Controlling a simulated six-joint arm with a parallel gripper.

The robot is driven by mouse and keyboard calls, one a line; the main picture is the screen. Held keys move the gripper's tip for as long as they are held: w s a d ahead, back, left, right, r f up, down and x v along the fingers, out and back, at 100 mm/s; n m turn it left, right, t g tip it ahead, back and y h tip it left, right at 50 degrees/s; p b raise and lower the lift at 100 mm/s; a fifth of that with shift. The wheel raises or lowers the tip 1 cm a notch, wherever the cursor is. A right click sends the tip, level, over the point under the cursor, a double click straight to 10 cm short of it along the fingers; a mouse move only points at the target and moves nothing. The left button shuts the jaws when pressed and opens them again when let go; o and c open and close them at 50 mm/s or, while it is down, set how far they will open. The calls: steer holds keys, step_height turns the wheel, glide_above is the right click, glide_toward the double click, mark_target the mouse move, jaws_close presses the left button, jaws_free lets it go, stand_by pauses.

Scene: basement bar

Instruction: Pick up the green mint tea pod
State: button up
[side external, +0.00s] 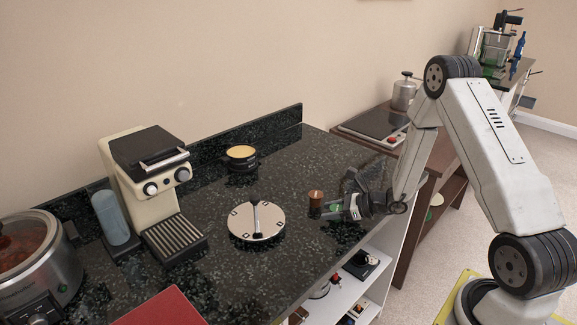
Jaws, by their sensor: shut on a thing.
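My gripper (318,212) is low over the front right part of the dark counter, reaching in from the right. It is shut on a small brown, copper-coloured cylinder (316,197), which stands upright at the fingertips with its top above them. Its lower part is hidden by the fingers. A small green patch (334,208) shows at the gripper just behind the fingertips; I cannot tell whether it is part of the gripper or a pod. No other green pod can be made out on the counter.
A round silver disc with a dark bar (257,221) lies left of my gripper. Behind it is a black cup with a yellowish top (241,157). A cream coffee machine (150,180), blue cylinder (110,218) and slow cooker (38,262) stand left. The counter's front edge is close.

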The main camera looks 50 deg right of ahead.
mark_target(332, 207)
steer(key=shift+r, duration=0.1)
steer(key=shift+r, duration=4.9)
steer(key=shift+w+d, duration=0.1)
